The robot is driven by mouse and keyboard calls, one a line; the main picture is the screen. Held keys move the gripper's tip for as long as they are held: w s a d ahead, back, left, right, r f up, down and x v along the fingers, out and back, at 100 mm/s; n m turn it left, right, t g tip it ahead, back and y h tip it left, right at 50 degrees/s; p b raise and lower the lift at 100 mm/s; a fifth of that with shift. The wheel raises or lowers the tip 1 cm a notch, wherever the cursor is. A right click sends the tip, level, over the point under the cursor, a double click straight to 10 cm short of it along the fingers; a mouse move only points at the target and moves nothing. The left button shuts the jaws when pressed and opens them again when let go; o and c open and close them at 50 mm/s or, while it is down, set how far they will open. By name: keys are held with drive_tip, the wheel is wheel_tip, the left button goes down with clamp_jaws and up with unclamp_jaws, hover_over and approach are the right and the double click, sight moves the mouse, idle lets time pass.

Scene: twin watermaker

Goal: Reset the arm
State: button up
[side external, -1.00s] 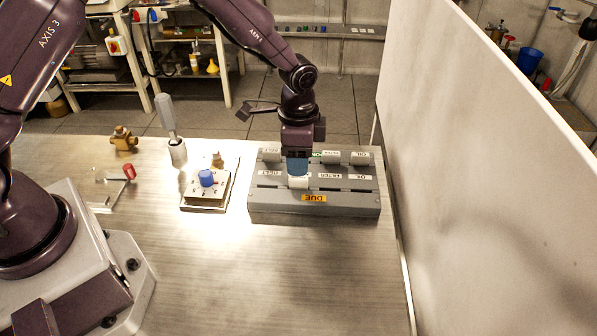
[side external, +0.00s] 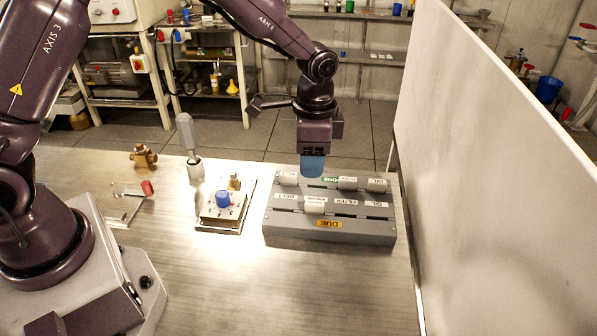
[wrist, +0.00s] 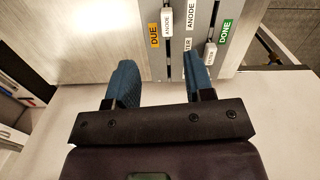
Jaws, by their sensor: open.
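My gripper (side external: 312,172) hangs fingers-down above the grey tag board (side external: 330,239) in the side view. Its blue fingers are open and empty, spread apart in the wrist view (wrist: 160,78). A white tag (side external: 314,205) stands in the board's front row, the one with the yellow DUE label (side external: 329,224), below and apart from my fingers. In the wrist view this tag (wrist: 167,22) sits at the anode place. Other tags stand in the back row by the green DONE label (wrist: 225,31), including one tag (side external: 347,184) right of my fingers.
A panel with a blue knob (side external: 222,199) lies left of the board. Behind it stands a grey-handled lever (side external: 187,135); a brass valve (side external: 143,155) and a red-capped part (side external: 147,188) lie farther left. A tall white panel (side external: 490,150) bounds the right. The front table is clear.

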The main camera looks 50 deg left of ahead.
drive_tip(key=s+a+r+n+t, duration=0.3)
drive_tip(key=s+r+n, duration=0.1)
drive_tip(key=s+r, duration=0.5)
drive_tip(key=s+a+r+n+t, duration=0.3)
drive_tip(key=s+r, duration=0.7)
drive_tip(key=s, duration=0.3)
drive_tip(key=shift+s+a+r+n, duration=0.2)
drive_tip(key=shift+s+n, duration=0.1)
drive_tip(key=shift+n, duration=0.1)
